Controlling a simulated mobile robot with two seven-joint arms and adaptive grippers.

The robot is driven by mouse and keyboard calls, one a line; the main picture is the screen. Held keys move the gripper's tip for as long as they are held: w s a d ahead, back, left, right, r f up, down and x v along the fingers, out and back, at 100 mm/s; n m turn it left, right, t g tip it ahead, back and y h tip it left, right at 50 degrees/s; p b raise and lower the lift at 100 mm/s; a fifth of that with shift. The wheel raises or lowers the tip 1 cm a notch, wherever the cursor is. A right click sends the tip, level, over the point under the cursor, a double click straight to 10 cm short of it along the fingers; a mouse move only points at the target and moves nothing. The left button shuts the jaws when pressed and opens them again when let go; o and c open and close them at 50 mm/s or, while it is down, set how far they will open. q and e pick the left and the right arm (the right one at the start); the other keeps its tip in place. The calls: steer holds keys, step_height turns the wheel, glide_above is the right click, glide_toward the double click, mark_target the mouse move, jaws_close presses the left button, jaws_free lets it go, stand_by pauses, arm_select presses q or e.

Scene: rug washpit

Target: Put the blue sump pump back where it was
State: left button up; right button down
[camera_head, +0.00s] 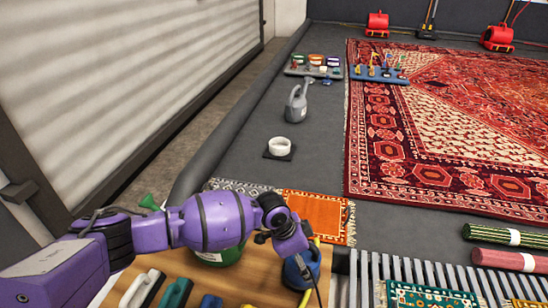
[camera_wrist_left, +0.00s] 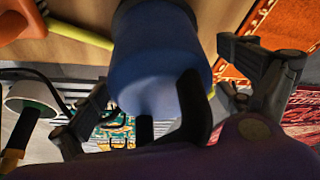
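The blue sump pump (camera_head: 302,270) stands on the near wooden bench (camera_head: 190,272), close to its right end, with a yellow hose beside it. My left gripper (camera_head: 288,243) is just above the pump and partly hides it. In the left wrist view the pump's blue body (camera_wrist_left: 160,55) lies between my two spread fingers, with a dark handle-like part at its near end. A gap shows between the pump and the finger on the right, so the gripper looks open. My right gripper is out of view.
Brushes (camera_head: 142,288) and a green-labelled tub (camera_head: 218,252) share the bench. An orange rug (camera_head: 314,215) lies behind it. A white bowl (camera_head: 279,146) and grey watering can (camera_head: 296,104) stand farther back. Rolled rugs (camera_head: 506,236) and a slatted grate (camera_head: 360,280) are at right.

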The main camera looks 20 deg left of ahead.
arm_select(q)
steer(key=shift+w+r, duration=0.15)
steer(key=p+v, duration=0.4)
steer(key=v, duration=0.7)
steer(key=shift+d, duration=0.15)
steer(key=shift+a+r, duration=0.2)
steer(key=shift+r, duration=0.4)
